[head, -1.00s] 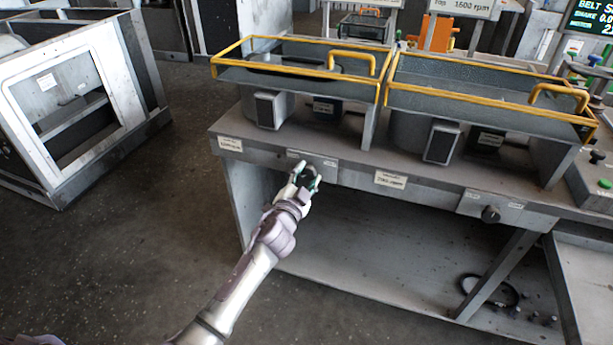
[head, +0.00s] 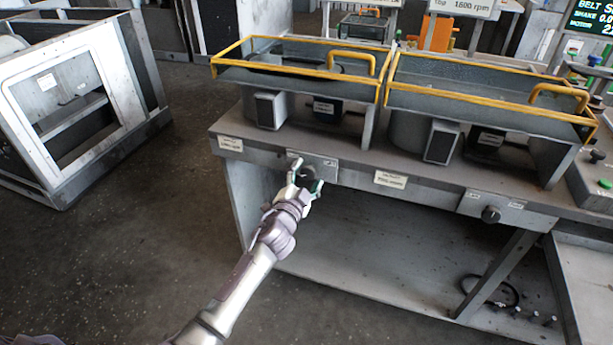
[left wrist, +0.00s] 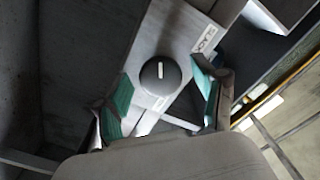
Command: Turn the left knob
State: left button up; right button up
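The left knob (left wrist: 160,73) is a dark round dial with a white mark, on a light panel plate (left wrist: 175,40) in the left wrist view. In the head view the plate (head: 326,170) is on the bench front below the left tray, and my gripper largely covers the knob. My left gripper (head: 307,177) is at the plate with its fingers spread. In the left wrist view its green-padded fingers (left wrist: 162,84) are open, one on each side of the knob, with gaps visible. Contact is not seen. My right gripper is not in view.
A second knob (head: 490,214) is on the right panel of the bench (head: 400,200). Two yellow-railed trays (head: 300,75) stand on top. A grey frame housing (head: 75,100) stands on the floor at left. The floor in front of the bench is clear.

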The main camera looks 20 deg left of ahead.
pick_arm(q)
jog(key=shift+s, duration=0.25)
jog(key=s, duration=1.1)
jog(key=shift+s+a, duration=0.2)
jog(key=shift+s, duration=0.1)
jog(key=s+f+n+g+p, duration=0.1)
jog(key=s+f+g, duration=0.25)
jog(key=f, duration=0.65)
jog(key=s+a+f+n+g+p, duration=0.15)
jog(key=s+f, duration=0.35)
jog(key=f, duration=0.5)
jog(key=s+f+n+g, duration=0.1)
jog(key=s+f+g, duration=0.25)
jog(key=f, duration=0.65)
jog(key=s+f+n+g, duration=0.1)
jog(key=s+f, duration=0.5)
jog(key=s, duration=0.6)
jog(key=s+a+f+n+g+p, duration=0.1)
jog(key=s+f+g, duration=0.3)
jog(key=s, duration=0.7)
jog(key=s+f+n+g+p, duration=0.1)
jog(key=s+f+g, duration=0.2)
jog(key=s+f, duration=0.5)
jog(key=s, duration=0.4)
jog(key=shift+s+a+y, duration=0.3)
